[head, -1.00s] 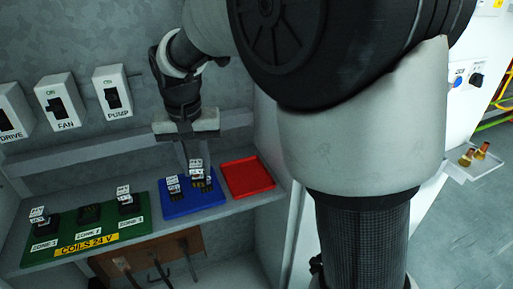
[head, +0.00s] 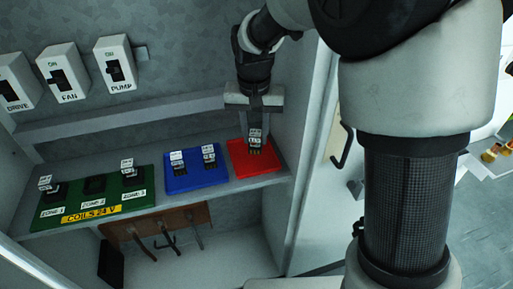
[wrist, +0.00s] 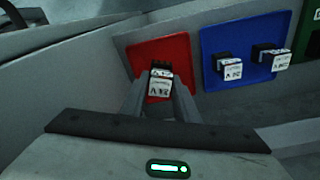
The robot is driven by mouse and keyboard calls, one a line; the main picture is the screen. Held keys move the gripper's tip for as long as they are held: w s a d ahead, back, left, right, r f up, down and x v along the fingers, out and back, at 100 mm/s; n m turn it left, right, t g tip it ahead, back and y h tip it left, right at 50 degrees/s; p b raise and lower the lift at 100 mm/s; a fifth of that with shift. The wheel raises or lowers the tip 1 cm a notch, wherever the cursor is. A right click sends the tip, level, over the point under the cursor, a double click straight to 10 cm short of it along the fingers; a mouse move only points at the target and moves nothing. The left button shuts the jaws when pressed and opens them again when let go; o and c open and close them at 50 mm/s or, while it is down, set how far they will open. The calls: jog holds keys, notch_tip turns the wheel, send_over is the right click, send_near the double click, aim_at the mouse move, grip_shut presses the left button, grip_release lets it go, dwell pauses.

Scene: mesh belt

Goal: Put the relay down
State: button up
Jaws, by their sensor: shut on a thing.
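My gripper (head: 256,132) is shut on a relay (head: 255,139), a small dark block with a white printed label. It holds the relay at the red tray (head: 240,168) on the right end of the shelf. In the wrist view the relay (wrist: 160,86) sits between the two fingers, in front of the red tray (wrist: 178,48). I cannot tell whether the relay touches the tray floor. The rest of the red tray looks empty.
The blue tray (head: 196,182), left of the red one, holds two relays (head: 178,160) (head: 209,155). The green coil board (head: 140,204) has relays at Zone 1 and Zone 3; Zone 2 has none. A cabinet wall (head: 302,130) stands close on the right.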

aim_at(256, 147)
jog(key=shift+f, duration=2.4)
jog(key=shift+f, duration=0.1)
jog(key=o, duration=1.1)
jog(key=shift+b, duration=0.3)
jog(key=shift+c, duration=0.2)
jog(key=r, duration=0.3)
jog(key=s+r+p, duration=0.1)
jog(key=r, duration=0.7)
jog(key=shift+s+r, duration=0.1)
jog(key=shift+s, duration=0.05)
jog(key=shift+s+r, duration=0.1)
jog(key=shift+r, duration=0.4)
